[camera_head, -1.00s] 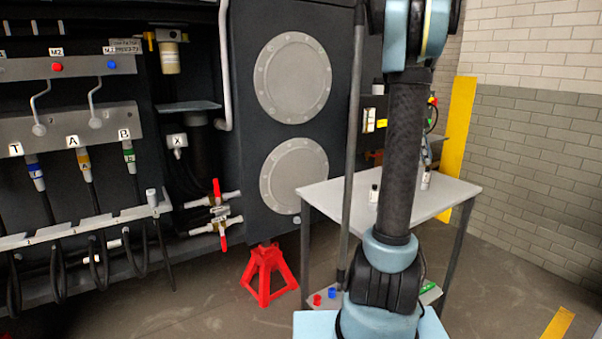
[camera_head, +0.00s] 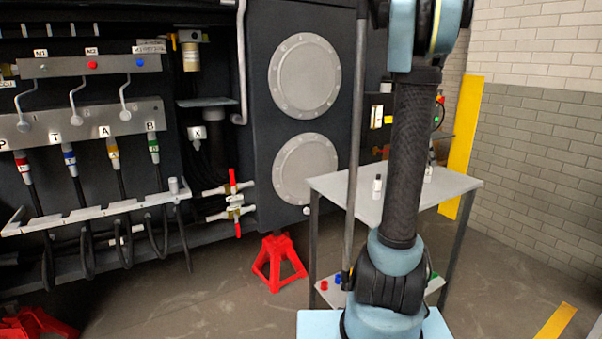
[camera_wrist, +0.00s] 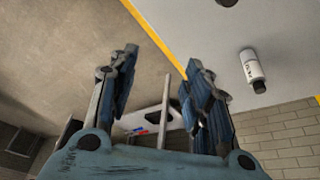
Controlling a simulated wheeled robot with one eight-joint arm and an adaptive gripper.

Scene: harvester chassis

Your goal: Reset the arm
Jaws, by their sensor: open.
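My gripper (camera_wrist: 163,62) shows in the wrist view, with its two fingers apart and nothing between them. It is outside the head view, where my upright arm fills the middle right and runs out at the top edge. A white bottle with a black cap (camera_wrist: 252,68) shows to the right of the fingers in the wrist view, apart from them.
A grey table (camera_head: 452,187) with small bottles stands behind my arm, hidden in part. A red jack stand (camera_head: 279,262) is on the floor to its left. The dark chassis with hoses and a valve panel (camera_head: 90,122) fills the left. A brick wall (camera_head: 540,150) closes the right.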

